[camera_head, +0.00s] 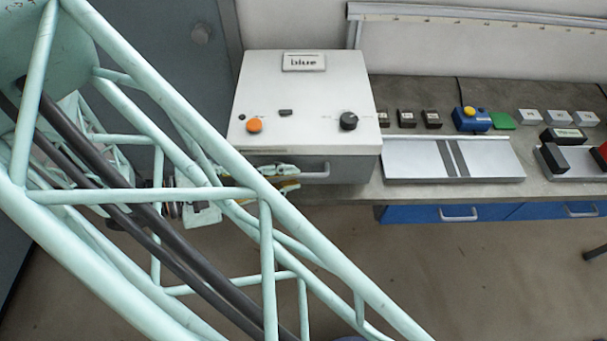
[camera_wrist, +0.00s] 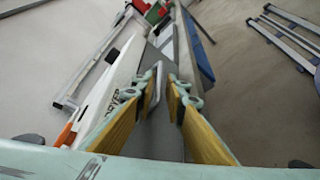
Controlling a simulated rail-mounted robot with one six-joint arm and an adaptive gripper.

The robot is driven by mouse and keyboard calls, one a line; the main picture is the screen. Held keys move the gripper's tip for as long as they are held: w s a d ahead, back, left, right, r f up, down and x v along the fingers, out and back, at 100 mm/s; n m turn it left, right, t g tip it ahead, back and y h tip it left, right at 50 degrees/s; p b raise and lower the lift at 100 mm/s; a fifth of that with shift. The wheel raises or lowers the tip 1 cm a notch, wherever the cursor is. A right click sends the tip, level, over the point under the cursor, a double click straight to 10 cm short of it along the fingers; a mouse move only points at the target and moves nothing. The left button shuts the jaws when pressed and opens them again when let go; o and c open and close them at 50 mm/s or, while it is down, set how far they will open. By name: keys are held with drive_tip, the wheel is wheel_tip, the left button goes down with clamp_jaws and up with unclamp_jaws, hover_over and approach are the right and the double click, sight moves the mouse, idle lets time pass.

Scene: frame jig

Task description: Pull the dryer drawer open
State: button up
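The dryer is a white box (camera_head: 310,95) on the bench, with a "blue" label, an orange button and a black knob on top. Its grey drawer front (camera_head: 350,170) looks flush with the body. The drawer handle (camera_head: 316,172) is a pale bar, partly hidden by my gripper (camera_head: 294,180) at its left end. In the wrist view my gripper (camera_wrist: 160,92) has its yellow-padded fingers apart, with the handle (camera_wrist: 154,88) showing in the gap near the fingertips. I cannot tell whether either finger touches it.
Right of the dryer, the bench holds a silver plate (camera_head: 455,160), small dark blocks (camera_head: 407,118), a blue box with a yellow button (camera_head: 471,120) and a red-black fixture (camera_head: 575,158). Blue drawers (camera_head: 415,215) lie under the bench. The floor (camera_head: 480,280) in front is mostly clear.

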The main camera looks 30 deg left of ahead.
sight(303, 175)
drive_tip(key=shift+x, duration=2.2)
clamp_jaws()
drive_tip(key=shift+s, duration=0.15)
drive_tip(key=s+d+b, duration=0.1)
drive_tip(key=s+d, duration=0.4)
drive_tip(key=s, duration=0.5)
drive_tip(key=s+d+b, duration=0.1)
drive_tip(key=s+d, duration=0.5)
drive_tip(key=s, duration=0.4)
drive_tip(key=shift+d, duration=0.1)
unclamp_jaws()
